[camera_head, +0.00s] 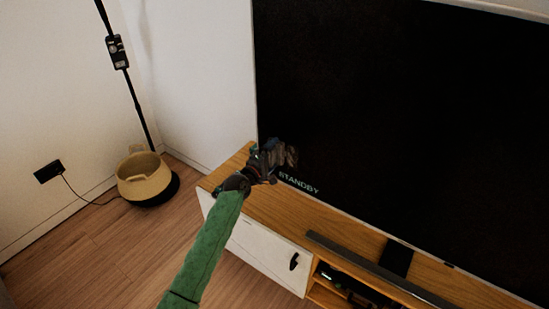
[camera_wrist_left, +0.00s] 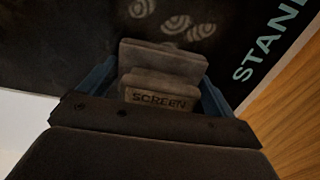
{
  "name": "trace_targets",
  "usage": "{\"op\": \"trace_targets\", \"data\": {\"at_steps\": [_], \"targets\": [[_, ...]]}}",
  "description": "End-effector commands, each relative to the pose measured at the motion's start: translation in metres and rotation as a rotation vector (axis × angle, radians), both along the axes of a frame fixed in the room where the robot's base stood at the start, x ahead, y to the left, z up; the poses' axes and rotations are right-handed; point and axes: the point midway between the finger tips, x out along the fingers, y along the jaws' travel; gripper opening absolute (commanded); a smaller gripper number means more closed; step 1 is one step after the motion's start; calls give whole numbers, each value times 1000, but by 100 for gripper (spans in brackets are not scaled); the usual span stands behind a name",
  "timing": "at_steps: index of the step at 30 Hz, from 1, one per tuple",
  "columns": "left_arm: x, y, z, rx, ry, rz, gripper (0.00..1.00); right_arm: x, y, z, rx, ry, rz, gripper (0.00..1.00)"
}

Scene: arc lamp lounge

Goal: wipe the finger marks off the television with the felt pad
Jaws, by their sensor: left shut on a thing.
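The television (camera_head: 400,130) is a large dark screen on the right of the head view, with the word STANDBY at its lower left. Pale finger marks (camera_wrist_left: 173,25) show on the dark screen in the left wrist view, just beyond the pad. My left gripper (camera_head: 266,165) is at the screen's lower left corner. It is shut on the grey felt pad (camera_wrist_left: 162,78), which carries the label SCREEN. The pad is close to the screen; I cannot tell if it touches. In the head view the gripper hides part of that corner. My right gripper is not in view.
A wooden-topped white cabinet (camera_head: 265,245) stands below the television, with a soundbar (camera_head: 375,268) along its top. A beige basket (camera_head: 144,178) stands on the floor at left by the lamp pole (camera_head: 136,100). A cable runs to a black wall socket (camera_head: 48,172).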

Motion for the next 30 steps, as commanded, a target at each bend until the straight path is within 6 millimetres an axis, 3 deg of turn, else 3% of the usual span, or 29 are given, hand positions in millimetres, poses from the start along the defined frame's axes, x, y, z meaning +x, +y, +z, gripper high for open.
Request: {"op": "trace_targets", "data": {"at_steps": [6,14,30], "targets": [[0,0,16,-1,-1,0,72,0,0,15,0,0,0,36],[-4,-5,17,0,0,0,72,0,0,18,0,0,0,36],[-22,-34,16,-1,-1,0,72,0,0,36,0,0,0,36]]}}
